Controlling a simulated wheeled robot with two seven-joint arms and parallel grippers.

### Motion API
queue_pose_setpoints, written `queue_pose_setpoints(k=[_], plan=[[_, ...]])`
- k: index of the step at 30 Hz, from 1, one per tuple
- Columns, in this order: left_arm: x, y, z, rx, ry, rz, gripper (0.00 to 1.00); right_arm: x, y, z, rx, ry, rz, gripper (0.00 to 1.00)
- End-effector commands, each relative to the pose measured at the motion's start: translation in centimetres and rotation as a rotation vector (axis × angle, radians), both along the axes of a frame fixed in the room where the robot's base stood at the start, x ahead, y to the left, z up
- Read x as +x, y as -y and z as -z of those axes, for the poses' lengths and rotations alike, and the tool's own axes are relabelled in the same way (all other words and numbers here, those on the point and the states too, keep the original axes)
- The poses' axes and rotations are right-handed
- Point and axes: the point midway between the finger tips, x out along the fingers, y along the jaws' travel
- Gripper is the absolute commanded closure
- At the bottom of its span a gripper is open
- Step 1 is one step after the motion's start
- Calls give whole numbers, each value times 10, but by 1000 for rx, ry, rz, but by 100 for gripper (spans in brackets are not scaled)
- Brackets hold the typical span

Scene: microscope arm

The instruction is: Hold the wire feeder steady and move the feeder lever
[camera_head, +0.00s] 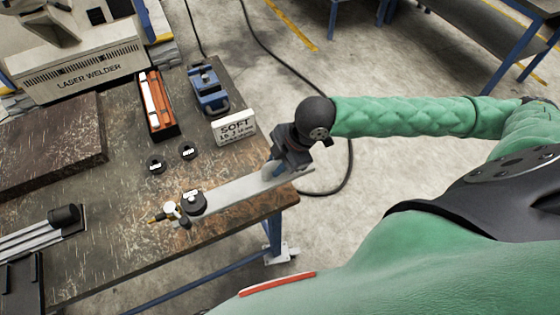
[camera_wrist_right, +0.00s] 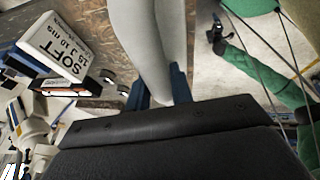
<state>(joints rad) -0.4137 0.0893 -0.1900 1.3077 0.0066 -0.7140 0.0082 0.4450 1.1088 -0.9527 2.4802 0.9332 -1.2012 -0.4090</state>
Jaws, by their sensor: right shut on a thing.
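A long light-grey piece, which I take to be the wire feeder (camera_head: 235,189), lies along the table's front right corner. Its left end has a black round part (camera_head: 193,202), a white round part and a brass tip; I cannot tell which is the lever. My right gripper (camera_head: 272,168) is shut on the grey piece near its right end. The right wrist view shows the grey piece (camera_wrist_right: 156,45) between the blue fingers (camera_wrist_right: 158,92). The left gripper is outside the head view; a small dark end on a green arm (camera_wrist_right: 216,38) may be it, jaws unclear.
A white SOFT sign (camera_head: 234,127), a blue device (camera_head: 208,92) and an orange-white tool in a dark tray (camera_head: 157,104) stand behind the gripper. Two small black pieces (camera_head: 156,166) lie nearby. Metal rails (camera_head: 35,243) are at left. Table (camera_head: 110,225) is partly clear in front.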

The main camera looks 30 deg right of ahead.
Motion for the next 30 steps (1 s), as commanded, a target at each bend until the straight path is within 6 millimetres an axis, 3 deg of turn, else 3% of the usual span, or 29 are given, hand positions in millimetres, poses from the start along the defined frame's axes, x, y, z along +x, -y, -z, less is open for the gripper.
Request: queue_pose_setpoints(k=[30], plan=[[0,0,2,0,0,0,0,21,-25,26,3,1,-1,100]])
